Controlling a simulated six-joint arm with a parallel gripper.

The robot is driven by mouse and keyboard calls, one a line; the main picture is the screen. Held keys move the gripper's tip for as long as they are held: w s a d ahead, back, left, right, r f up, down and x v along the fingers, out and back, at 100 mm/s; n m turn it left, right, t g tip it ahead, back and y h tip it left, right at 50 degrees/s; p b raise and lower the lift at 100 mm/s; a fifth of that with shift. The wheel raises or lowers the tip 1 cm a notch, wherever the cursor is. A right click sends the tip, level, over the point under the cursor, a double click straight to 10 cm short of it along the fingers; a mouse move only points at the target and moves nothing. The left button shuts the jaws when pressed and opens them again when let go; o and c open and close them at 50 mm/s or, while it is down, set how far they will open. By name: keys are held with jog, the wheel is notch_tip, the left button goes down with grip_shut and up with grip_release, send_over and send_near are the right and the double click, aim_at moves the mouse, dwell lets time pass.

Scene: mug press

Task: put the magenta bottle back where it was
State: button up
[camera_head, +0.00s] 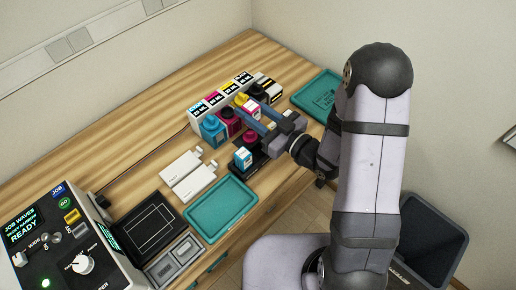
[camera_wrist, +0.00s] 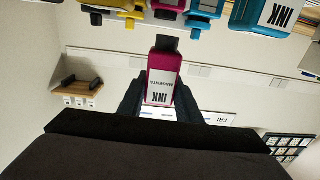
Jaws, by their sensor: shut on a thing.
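The magenta bottle (camera_wrist: 162,82) is between my two fingers in the wrist view. Its white label with INK MAGENTA reads upside down there, and a dark end points to the top of the picture. My gripper (camera_head: 250,114) is shut on it, and the fingers reach toward the row of colored tanks at the back of the table. In the head view the fingers partly hide what is held. A magenta shape (camera_head: 250,137) shows just below the gripper, by a black tray. I cannot tell whether the bottle touches anything below it.
A cyan bottle with a white label (camera_head: 242,158) stands close by, left of the gripper. Cyan (camera_head: 212,128) and magenta (camera_head: 228,119) tanks stand in the back row. Teal trays lie in front (camera_head: 221,209) and at right (camera_head: 318,95). White packs (camera_head: 187,175) lie left.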

jog(key=shift+t, duration=0.3)
jog(key=shift+s+d+f, duration=0.35)
jog(key=shift+s+f, duration=0.25)
jog(key=shift+f, duration=1.1)
jog(key=shift+s+d+f, duration=0.4)
jog(key=shift+s+f, duration=0.2)
jog(key=shift+f, duration=1.1)
jog(key=shift+s+d+f, duration=0.35)
jog(key=shift+s+f, duration=0.25)
jog(key=shift+f, duration=1.1)
jog(key=shift+f, duration=0.1)
jog(key=shift+f, duration=0.1)
jog(key=o, duration=1)
jog(key=shift+d+r, duration=0.1)
jog(key=shift+r, duration=0.1)
jog(key=b+v, duration=0.2)
jog(key=v, duration=0.3)
jog(key=shift+s+d, duration=0.15)
jog(key=shift+v, duration=0.95)
